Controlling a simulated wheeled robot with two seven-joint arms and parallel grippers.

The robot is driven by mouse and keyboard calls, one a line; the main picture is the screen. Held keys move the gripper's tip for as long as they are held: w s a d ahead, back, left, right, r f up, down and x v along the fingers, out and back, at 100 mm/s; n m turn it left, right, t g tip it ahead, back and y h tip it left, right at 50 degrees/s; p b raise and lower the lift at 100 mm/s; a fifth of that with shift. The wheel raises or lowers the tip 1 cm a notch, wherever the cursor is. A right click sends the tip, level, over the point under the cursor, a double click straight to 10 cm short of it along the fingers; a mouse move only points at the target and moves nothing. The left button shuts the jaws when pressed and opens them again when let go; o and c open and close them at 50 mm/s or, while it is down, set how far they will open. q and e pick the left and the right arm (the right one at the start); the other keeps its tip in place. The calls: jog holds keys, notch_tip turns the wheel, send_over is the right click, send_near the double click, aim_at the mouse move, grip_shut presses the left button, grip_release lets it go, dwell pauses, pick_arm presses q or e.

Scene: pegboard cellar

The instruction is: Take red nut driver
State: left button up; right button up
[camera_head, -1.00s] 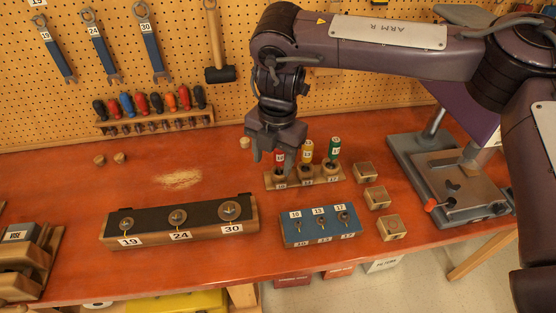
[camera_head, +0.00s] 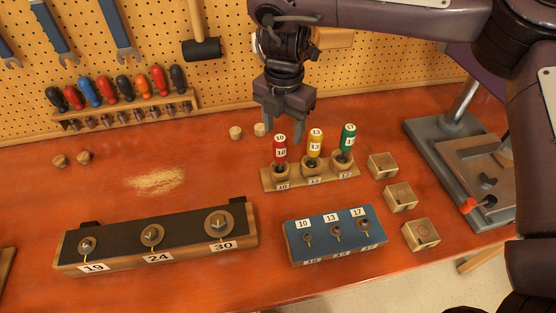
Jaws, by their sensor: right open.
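The red nut driver (camera_head: 280,151), marked 10, stands upright in the left hole of a small wooden stand (camera_head: 321,180). A yellow driver (camera_head: 314,146), marked 13, and a green driver (camera_head: 347,141) stand to its right in the same stand. My right gripper (camera_head: 285,138) points down with its fingers apart, at and behind the top of the red driver. The red driver shows in front of the gripper, and nothing is between the fingers that I can make out. My left gripper is out of view.
A blue block (camera_head: 334,239) with numbered fasteners is in front of the stand. Wooden blocks (camera_head: 400,196) lie to its right, near a grey drill press base (camera_head: 465,165). A long dark-topped block (camera_head: 160,238) lies at front left. A screwdriver rack (camera_head: 125,118) is along the pegboard.

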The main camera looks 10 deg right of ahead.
aim_at(280, 148)
jog(key=shift+s+f, duration=0.1)
jog(key=shift+f, duration=0.45)
jog(key=shift+s+f, duration=0.1)
jog(key=shift+f, duration=0.2)
jog(key=f, duration=0.1)
jog(key=f+p, duration=0.1)
jog(key=f, duration=0.1)
jog(key=f+p, duration=0.1)
jog(key=shift+w+a+f, duration=0.2)
jog(key=shift+a+f, duration=0.05)
jog(key=shift+a, duration=0.1)
jog(key=shift+f, duration=0.3)
jog(key=c, duration=1.1)
jog(key=shift+r, duration=0.2)
